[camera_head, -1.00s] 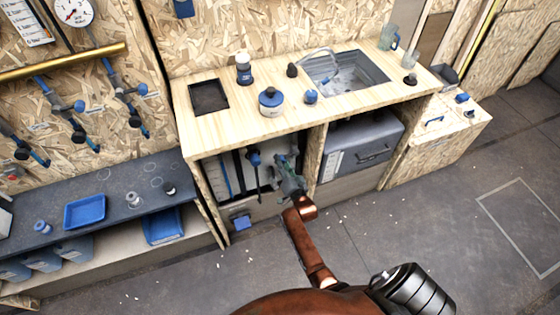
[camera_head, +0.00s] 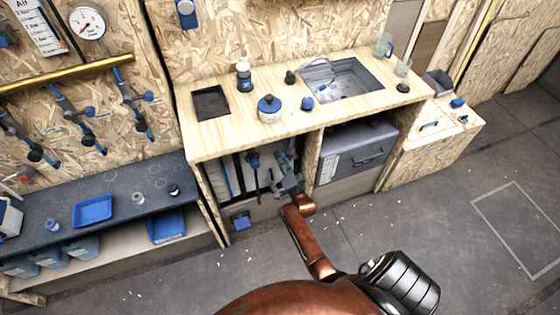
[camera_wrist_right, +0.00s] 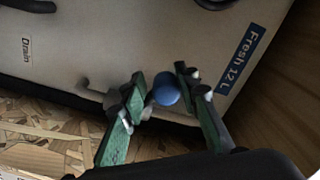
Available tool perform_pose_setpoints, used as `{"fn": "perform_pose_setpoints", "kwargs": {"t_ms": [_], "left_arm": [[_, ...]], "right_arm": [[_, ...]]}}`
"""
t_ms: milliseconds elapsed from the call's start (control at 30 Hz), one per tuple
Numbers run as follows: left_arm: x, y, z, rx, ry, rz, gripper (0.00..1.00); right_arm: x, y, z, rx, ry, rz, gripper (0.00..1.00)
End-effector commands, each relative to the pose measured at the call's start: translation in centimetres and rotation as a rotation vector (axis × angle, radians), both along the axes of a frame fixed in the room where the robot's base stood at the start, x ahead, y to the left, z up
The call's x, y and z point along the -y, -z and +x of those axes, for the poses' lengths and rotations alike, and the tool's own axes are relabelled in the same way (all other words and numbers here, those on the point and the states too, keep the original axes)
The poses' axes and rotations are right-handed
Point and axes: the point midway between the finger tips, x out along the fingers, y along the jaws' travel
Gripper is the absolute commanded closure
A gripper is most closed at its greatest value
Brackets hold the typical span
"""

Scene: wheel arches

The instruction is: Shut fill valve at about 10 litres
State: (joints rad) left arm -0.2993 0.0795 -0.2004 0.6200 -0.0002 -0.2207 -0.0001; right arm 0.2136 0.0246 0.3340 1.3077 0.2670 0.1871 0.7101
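A pale tank (camera_wrist_right: 110,50) labelled "Fresh 12 L" and "Drain" fills much of the right wrist view. A round blue knob (camera_wrist_right: 166,89) stands at its lower edge. My right gripper (camera_wrist_right: 160,85) has its green fingers apart, one on each side of the knob; I see no clear contact. In the head view my right gripper (camera_head: 288,180) reaches into the left compartment under the wooden counter, where a pale container (camera_head: 222,178) with blue strips partly shows. The gripper and the counter hide much of this compartment. No water level can be read. My left gripper is out of view.
The wooden counter (camera_head: 225,136) carries a sink (camera_head: 345,80), bottles and a dark recess (camera_head: 211,103). A divider (camera_head: 312,165) stands close beside my right gripper.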

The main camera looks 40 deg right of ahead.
Motion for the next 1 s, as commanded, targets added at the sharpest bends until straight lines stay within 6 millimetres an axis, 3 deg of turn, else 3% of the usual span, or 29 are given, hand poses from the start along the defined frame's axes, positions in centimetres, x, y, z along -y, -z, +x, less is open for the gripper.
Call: {"fn": "perform_pose_setpoints", "kwargs": {"t_ms": [167, 533, 1000], "left_arm": [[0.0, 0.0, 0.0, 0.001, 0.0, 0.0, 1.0], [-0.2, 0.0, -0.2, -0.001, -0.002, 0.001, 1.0], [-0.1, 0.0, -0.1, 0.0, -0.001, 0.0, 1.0]], "right_arm": [[-0.1, 0.3, 0.0, -0.005, -0.002, 0.004, 0.59], [-0.7, 0.7, -0.6, -0.01, -0.005, 0.008, 0.59], [-3.3, 0.6, -9.1, -0.01, -0.003, 0.007, 0.59]]}}
